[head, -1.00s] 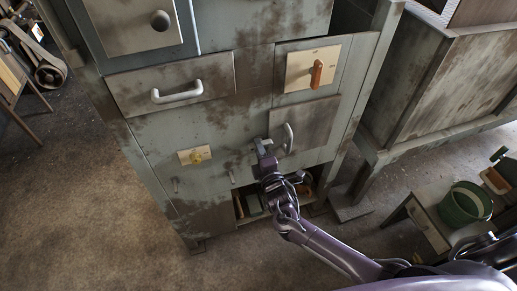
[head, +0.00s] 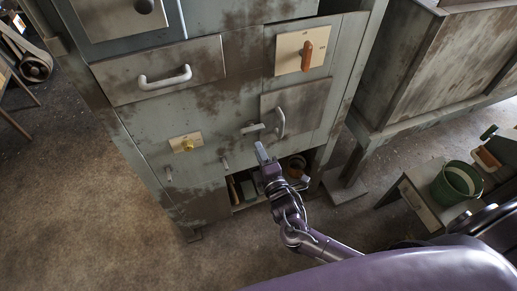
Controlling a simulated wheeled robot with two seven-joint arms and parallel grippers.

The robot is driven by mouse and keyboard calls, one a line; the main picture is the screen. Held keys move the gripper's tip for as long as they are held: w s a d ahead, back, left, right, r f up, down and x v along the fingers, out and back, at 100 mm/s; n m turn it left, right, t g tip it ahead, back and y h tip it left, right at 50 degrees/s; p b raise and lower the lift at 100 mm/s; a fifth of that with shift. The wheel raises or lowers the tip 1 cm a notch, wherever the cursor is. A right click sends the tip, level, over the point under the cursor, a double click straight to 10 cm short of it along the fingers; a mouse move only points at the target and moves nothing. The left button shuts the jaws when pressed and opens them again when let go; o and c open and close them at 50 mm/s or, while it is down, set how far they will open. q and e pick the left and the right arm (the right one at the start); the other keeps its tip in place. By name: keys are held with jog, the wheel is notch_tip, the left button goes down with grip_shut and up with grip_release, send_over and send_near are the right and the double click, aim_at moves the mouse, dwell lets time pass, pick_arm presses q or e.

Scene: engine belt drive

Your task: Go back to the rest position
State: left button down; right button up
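My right gripper (head: 262,154) is in front of the lower part of a worn grey-green cabinet (head: 222,138). Its tip is just below a small light handle (head: 252,128) and looks apart from it. I see nothing held, but the fingers are too small and overlapped to tell open from shut. My purple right arm comes in from the lower right. My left gripper is out of view.
A green bucket (head: 457,181) stands on a low bench at right. The floor at left is clear.

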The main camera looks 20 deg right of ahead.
dwell(0.6)
jog(key=s+d+f+m+g, duration=0.2)
jog(key=s+f+g, duration=0.15)
jog(key=f, duration=0.45)
jog(key=s+d+f+m+g+h, duration=0.1)
jog(key=s+d+f+m+g, duration=0.2)
jog(key=f, duration=0.6)
jog(key=s+d+f+m+g, duration=0.1)
jog(key=s+f+m, duration=0.1)
jog(key=s+f, duration=0.45)
jog(key=s+f+m+g, duration=0.3)
jog(key=s+f, duration=0.2)
jog(key=s, duration=0.4)
jog(key=s+f+m+g, duration=0.3)
jog(key=s+f, duration=0.3)
jog(key=s, duration=0.4)
jog(key=s+f+m+g, duration=0.3)
jog(key=s+f, duration=0.3)
jog(key=s, duration=0.4)
jog(key=shift+d, duration=0.15)
jog(key=shift+f+g, duration=0.1)
jog(key=shift+g, duration=0.15)
